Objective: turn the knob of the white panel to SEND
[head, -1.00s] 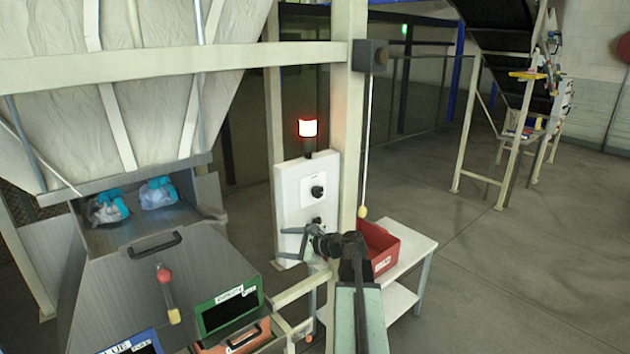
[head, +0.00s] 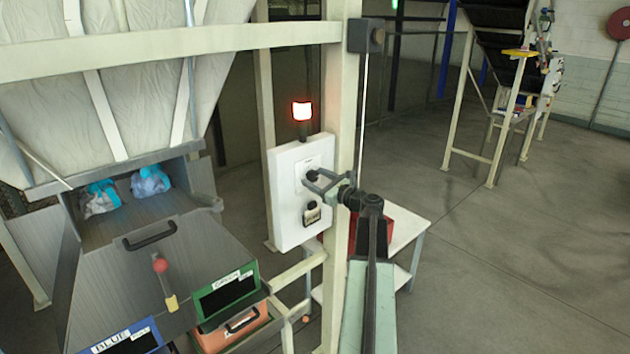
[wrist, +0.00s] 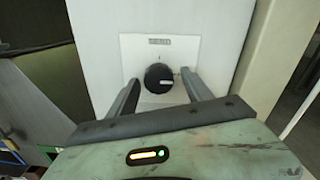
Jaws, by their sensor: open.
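The white panel (head: 288,210) stands on the frame beside a post, with a red lit lamp (head: 302,110) on top. Its black knob (wrist: 159,78) sits on a pale plate below the label SEND (wrist: 159,42); a small light mark shows on the knob's face. In the head view the knob (head: 312,176) is partly hidden by my gripper (head: 312,181). In the wrist view my open gripper (wrist: 160,82) has one finger on each side of the knob, with gaps showing; I cannot tell whether either finger touches it. A second dark fitting (head: 312,213) is lower on the panel.
A post (head: 347,120) rises right of the panel, with a cord (head: 361,120) hanging beside it. A white table (head: 405,240) with a red bin (head: 356,235) stands behind my arm. A chute (head: 130,240) with bags is at left. Open floor lies right.

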